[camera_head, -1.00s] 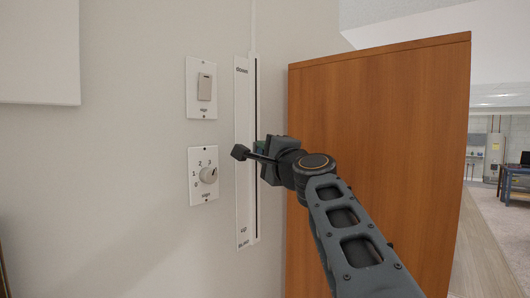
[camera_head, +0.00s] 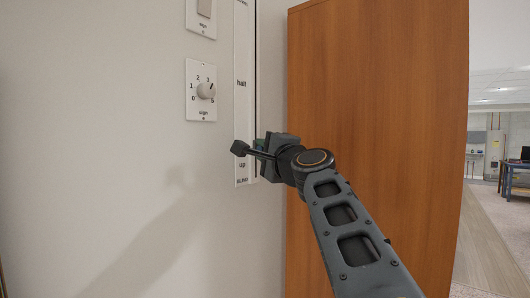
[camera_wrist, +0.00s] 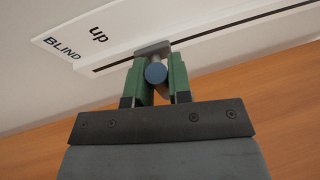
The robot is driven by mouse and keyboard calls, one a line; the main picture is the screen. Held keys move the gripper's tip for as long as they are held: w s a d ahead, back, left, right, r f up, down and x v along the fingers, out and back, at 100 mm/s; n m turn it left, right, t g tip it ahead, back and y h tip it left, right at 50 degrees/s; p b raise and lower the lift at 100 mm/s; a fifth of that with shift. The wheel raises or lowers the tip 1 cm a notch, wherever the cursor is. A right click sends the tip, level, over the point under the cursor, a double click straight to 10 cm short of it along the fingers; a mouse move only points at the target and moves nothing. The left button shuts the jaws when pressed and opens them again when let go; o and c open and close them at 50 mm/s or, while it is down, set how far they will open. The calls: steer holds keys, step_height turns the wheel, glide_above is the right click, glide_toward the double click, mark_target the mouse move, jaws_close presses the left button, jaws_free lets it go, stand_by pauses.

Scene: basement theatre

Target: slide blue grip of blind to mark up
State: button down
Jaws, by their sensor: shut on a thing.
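The blind's tall white strip (camera_head: 243,120) is on the wall, with a dark slot along its right side. It bears the marks "half" (camera_head: 241,83) and, lower, "up" (camera_head: 242,165), with "BLIND" at the foot. My gripper (camera_head: 261,147) is at the slot, just above the level of "up" and well below "half". In the wrist view its green fingers are shut on the round blue grip (camera_wrist: 156,73). There, the "up" mark (camera_wrist: 98,34) is to the left, and the grip is a little short of it along the slot (camera_wrist: 112,64). The head view hides the grip.
A wooden cabinet side (camera_head: 375,90) stands close to the right of the strip, behind my arm. A dial plate (camera_head: 201,90) and a switch plate (camera_head: 202,14) are on the wall to the left. The wall below them is bare.

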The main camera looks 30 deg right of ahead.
step_height(320, 180, down, 4)
steer(key=b, duration=0.3)
steer(key=shift+f, duration=0.2)
steer(key=shift+w+f, duration=0.1)
steer(key=shift+f, duration=0.2)
steer(key=c, duration=1.1)
jaws_free()
steer(key=shift+s+d+f+b, duration=0.1)
steer(key=shift+s+f+b, duration=0.25)
steer(key=shift+s+b, duration=1.4)
steer(key=shift+s+f+b, duration=0.4)
steer(key=shift+s+b, duration=0.1)
steer(key=shift+s, duration=2.3)
steer(key=shift+s+d+f+b, duration=0.1)
steer(key=shift+s+f+b, duration=0.25)
steer(key=shift+s+b, duration=1.4)
steer(key=shift+s+p, duration=0.55)
steer(key=shift+p, duration=0.1)
